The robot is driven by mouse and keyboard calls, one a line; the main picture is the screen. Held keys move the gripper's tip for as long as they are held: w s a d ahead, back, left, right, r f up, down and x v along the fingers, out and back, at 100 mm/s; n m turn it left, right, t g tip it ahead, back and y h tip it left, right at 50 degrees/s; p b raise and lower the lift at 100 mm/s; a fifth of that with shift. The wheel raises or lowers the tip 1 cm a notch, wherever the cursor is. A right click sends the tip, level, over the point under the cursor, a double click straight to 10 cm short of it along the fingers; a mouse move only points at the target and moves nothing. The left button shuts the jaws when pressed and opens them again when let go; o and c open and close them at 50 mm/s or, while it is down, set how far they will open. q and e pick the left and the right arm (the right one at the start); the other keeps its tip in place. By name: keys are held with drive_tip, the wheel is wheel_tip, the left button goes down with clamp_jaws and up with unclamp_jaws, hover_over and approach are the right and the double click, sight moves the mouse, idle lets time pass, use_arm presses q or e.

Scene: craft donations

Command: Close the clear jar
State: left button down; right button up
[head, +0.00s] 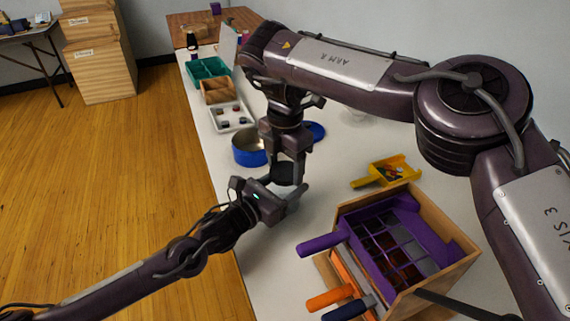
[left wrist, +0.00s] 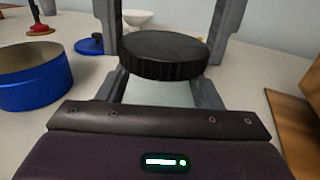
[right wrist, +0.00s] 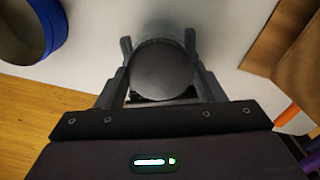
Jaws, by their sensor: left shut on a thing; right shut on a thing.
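A black ridged lid (left wrist: 163,55) sits level at the mouth of the clear jar (left wrist: 160,92), which shows as a pale see-through body below it in the left wrist view. I cannot tell whether any gap is left between them. My right gripper (head: 287,180) points down from above, shut on the lid (right wrist: 163,70) with a finger on each side. My left gripper (head: 290,200) comes in from the side, lower down, shut on the jar. In the head view the grippers hide most of the jar.
A blue open tin (head: 248,155) stands just behind the grippers, with a blue lid (head: 316,132) beside it. A wooden box with a purple rack (head: 325,240) stands to the right, near a yellow scoop (head: 388,172). Trays (head: 232,117) line the table further back.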

drive_tip(key=m, duration=0.8)
drive_tip(key=o, duration=1.1)
drive_tip(key=shift+r, duration=2.3)
drive_tip(key=shift+c, duration=0.5)
